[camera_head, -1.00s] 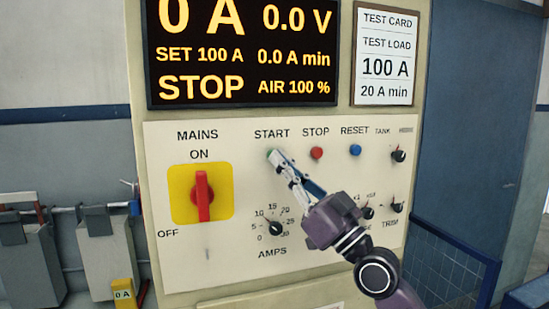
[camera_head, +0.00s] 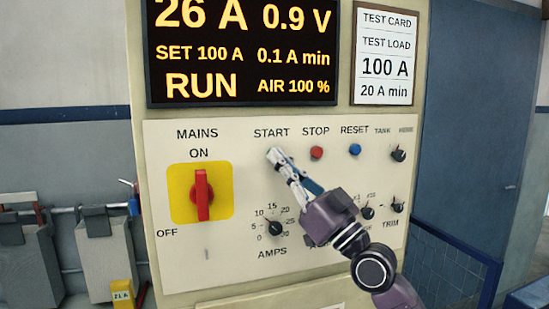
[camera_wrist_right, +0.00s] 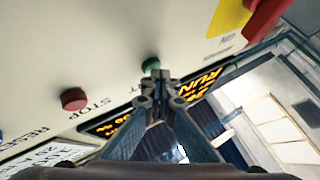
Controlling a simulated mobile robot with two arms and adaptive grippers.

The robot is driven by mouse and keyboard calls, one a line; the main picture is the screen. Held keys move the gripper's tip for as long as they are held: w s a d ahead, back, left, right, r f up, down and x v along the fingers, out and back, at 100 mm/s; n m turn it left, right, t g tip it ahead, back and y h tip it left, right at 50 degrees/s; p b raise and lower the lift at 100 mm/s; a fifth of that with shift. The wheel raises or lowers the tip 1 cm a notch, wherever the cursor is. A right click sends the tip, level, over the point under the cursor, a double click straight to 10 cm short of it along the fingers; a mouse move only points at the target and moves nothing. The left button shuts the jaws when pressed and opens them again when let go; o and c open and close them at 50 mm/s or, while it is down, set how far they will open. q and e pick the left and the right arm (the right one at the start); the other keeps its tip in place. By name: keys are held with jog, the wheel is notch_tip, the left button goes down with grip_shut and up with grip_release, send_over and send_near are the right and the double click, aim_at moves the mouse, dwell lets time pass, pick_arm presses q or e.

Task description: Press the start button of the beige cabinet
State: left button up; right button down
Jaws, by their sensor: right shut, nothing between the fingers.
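The beige cabinet (camera_head: 180,275) fills the middle of the head view. Its green start button (camera_wrist_right: 150,64) shows in the right wrist view just beyond my fingertips; in the head view my fingers cover it. My right gripper (camera_head: 274,155) is shut and empty, its tips at the start button under the START label. I cannot tell whether they touch it. It also shows in the right wrist view (camera_wrist_right: 160,82). The display (camera_head: 240,50) reads RUN, 26 A, 0.9 V, 0.1 A min. My left gripper is not in view.
The red stop button (camera_head: 317,152) and blue reset button (camera_head: 355,150) sit right of start. The red mains switch (camera_head: 202,194) points to ON, at left. The amps knob (camera_head: 275,228) is below my fingers. A blue railing (camera_head: 450,250) stands at right.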

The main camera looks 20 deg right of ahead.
dwell(0.3)
jog(key=shift+s+p, duration=0.6)
jog(key=shift+s, duration=0.3)
jog(key=s+p, duration=0.2)
jog(key=s, duration=0.3)
jog(key=shift+d, duration=0.1)
dwell(0.4)
